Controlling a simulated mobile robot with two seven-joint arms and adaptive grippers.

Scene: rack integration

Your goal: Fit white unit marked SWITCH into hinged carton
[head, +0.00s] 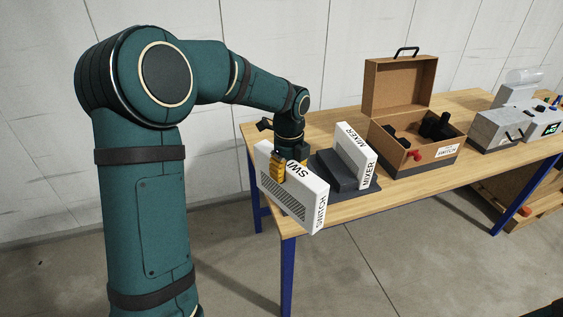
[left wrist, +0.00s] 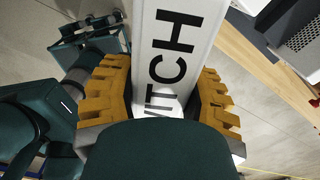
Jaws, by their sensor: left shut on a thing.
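The white unit marked SWITCH (head: 291,197) is held on edge at the table's left end, in front of the dark stand. My left gripper (head: 279,170) is shut on it from above. In the left wrist view, the yellow fingers of the gripper (left wrist: 168,100) lie on both sides of the SWITCH unit (left wrist: 178,45). The hinged carton (head: 393,155) stands open on the table to the right, with its lid raised at the back. Black padding pieces show inside, and a SWITCH label and a red part are on its front. My right gripper is not in view.
A white unit marked MIXER (head: 355,155) stands upright in the dark stand (head: 338,178), between the held unit and the carton. Grey equipment (head: 497,130) stands on the wooden table (head: 405,190) right of the carton. A strip of tabletop in front of the carton is clear.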

